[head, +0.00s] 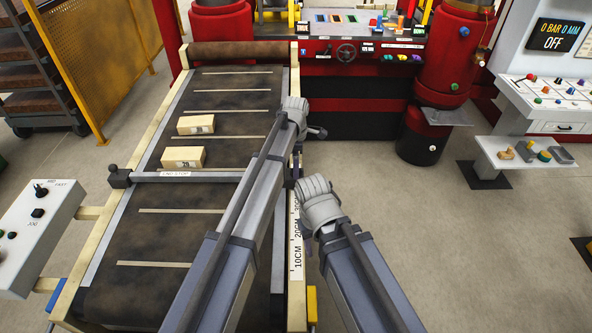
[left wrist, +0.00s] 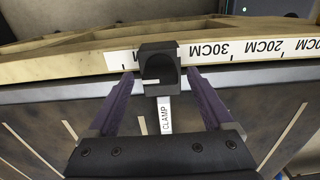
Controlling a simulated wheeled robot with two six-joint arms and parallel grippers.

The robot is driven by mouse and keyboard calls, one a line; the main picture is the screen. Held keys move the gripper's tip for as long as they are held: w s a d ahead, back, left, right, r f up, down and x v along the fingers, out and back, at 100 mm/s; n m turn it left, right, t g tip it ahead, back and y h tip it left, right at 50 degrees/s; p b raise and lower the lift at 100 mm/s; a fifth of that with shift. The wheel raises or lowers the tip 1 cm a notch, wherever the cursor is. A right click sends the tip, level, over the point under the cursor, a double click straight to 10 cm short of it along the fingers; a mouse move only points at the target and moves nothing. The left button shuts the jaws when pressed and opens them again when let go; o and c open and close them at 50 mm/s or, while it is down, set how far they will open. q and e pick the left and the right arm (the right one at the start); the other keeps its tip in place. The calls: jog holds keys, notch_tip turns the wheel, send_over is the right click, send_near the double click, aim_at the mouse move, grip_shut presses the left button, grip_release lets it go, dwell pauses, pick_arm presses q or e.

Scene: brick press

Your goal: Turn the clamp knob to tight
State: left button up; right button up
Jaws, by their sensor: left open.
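The clamp knob (left wrist: 158,66) is a black block with a rounded recess and a short white mark that lies crosswise, towards the left. It sits at the ruler-marked rail, and a white CLAMP label (left wrist: 166,114) lies just below it in the left wrist view. My left gripper (left wrist: 159,75) is open, with one purple finger on each side of the knob and a visible gap to both. In the head view, a purple bit of my left gripper (head: 297,167) shows beside the conveyor's right rail, and the knob is hidden behind my arm.
The conveyor (head: 190,225) carries two pale bricks, one (head: 196,124) behind the other (head: 183,157), near the END STOP bar (head: 215,175). A control box (head: 40,235) stands at left. The red press (head: 345,75) is at the back.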

pick_arm(q)
grip_shut()
dwell(0.8)
